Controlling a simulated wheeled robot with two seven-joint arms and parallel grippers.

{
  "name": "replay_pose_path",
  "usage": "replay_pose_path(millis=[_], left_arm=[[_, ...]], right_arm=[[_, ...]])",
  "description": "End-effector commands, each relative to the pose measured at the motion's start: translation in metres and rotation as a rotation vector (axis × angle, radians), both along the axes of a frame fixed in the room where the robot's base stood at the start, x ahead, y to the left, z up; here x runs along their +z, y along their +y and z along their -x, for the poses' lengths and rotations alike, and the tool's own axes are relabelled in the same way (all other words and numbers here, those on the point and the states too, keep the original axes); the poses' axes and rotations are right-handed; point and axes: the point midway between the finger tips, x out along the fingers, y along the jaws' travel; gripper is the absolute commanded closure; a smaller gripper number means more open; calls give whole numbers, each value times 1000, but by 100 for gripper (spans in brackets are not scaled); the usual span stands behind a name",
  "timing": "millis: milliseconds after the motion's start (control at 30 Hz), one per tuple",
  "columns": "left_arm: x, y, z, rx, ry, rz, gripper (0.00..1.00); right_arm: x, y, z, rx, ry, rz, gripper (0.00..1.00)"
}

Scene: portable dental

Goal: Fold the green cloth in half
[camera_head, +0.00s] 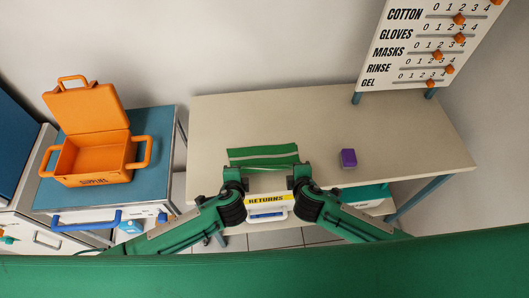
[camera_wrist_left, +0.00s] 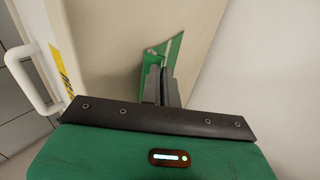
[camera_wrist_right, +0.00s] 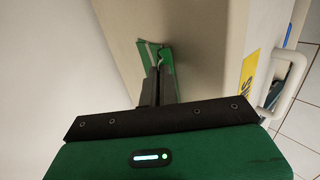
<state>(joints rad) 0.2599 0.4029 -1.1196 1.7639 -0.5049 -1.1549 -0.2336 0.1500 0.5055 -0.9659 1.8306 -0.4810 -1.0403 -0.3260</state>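The green cloth (camera_head: 263,151) lies near the front edge of the beige table, showing as two long strips with a thin pale line between them, so it looks partly folded over. My left gripper (camera_head: 238,166) is at its left near end and my right gripper (camera_head: 299,165) at its right near end. In the left wrist view the fingers (camera_wrist_left: 163,75) are close together against the cloth (camera_wrist_left: 174,52). In the right wrist view the fingers (camera_wrist_right: 158,72) are likewise close together at the cloth (camera_wrist_right: 146,52). The pinched cloth edges are mostly hidden by the fingers.
A purple block (camera_head: 348,158) stands on the table (camera_head: 400,130) to the right of the cloth. A sign board (camera_head: 420,45) stands at the back right. An open orange case (camera_head: 95,155) sits on a blue-topped cart at left. A bin marked RETURNS (camera_head: 267,200) is at the table's front.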

Motion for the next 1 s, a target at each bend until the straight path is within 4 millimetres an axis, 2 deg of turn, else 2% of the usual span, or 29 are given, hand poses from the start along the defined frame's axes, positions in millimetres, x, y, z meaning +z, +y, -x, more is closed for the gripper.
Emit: replay_pose_path(millis=[67, 267, 300, 667, 867, 1000], left_arm=[[0, 0, 0, 0, 1, 0, 100], [0, 0, 0, 0, 1, 0, 62], [0, 0, 0, 0, 1, 0, 60], [5, 0, 2, 1, 2, 2, 60], [32, 0, 14, 0, 2, 4, 60], [50, 0, 28, 1, 2, 3, 60]], right_arm=[[0, 0, 0, 0, 0, 0, 100], [0, 0, 0, 0, 1, 0, 62], [0, 0, 0, 0, 1, 0, 60], [5, 1, 2, 0, 0, -3, 60], [33, 1, 13, 1, 0, -4, 60], [50, 0, 28, 0, 1, -3, 60]])
